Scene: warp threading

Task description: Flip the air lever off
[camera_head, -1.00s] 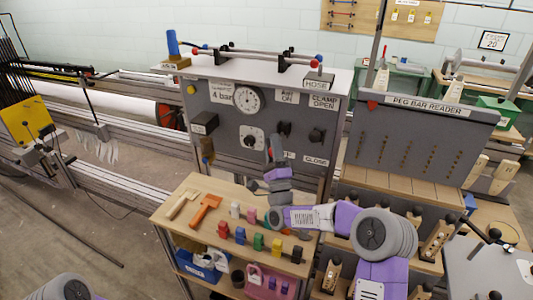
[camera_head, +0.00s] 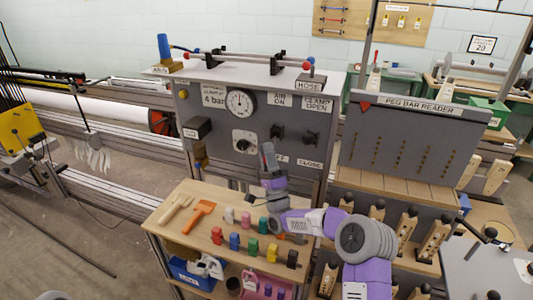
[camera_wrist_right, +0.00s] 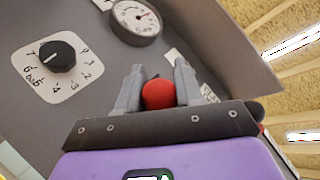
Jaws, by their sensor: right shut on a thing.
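The grey control panel (camera_head: 218,145) stands upright behind the small table. Its air lever has a black mount (camera_head: 278,132) between the AIR ON label (camera_head: 279,99) and a partly covered OFF label (camera_head: 281,160). My right gripper (camera_head: 267,150) is at the panel, just below and left of that mount. In the right wrist view a red ball knob (camera_wrist_right: 158,94) sits between the two fingers of this gripper, which is shut on it. The lever's handle is hidden by the gripper in the head view. My left gripper is out of view.
A pressure gauge (camera_head: 240,102) and a numbered dial (camera_head: 244,141) are left of the lever. The clamp lever (camera_head: 312,137) is close on its right. A wooden table (camera_head: 178,237) with several coloured pegs stands below; the peg bar reader (camera_head: 410,140) is at right.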

